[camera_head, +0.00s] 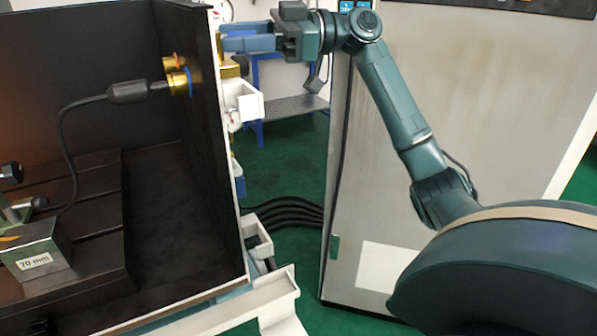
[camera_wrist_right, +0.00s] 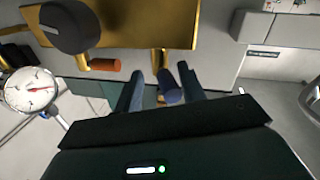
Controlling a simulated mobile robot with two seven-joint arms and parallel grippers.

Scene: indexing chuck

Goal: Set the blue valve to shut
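The blue valve shows in the right wrist view as a dark blue handle (camera_wrist_right: 170,88) on a brass stem below a brass block (camera_wrist_right: 150,22). My right gripper (camera_wrist_right: 160,84) is open, with one finger on each side of this handle. A gap shows on the left side; the handle lies close to the right finger, and I cannot tell if they touch. In the head view my right gripper (camera_head: 250,41) reaches left to the outer side of the cabinet wall and hides the valve. My left gripper is not in view.
An orange handle (camera_wrist_right: 104,65) sits left of the blue one, below a black knob (camera_wrist_right: 68,26). A dial gauge (camera_wrist_right: 30,92) stands further left. The dark cabinet wall (camera_head: 208,150) stands beside my right gripper. A tall grey cabinet (camera_head: 365,170) stands behind my right arm.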

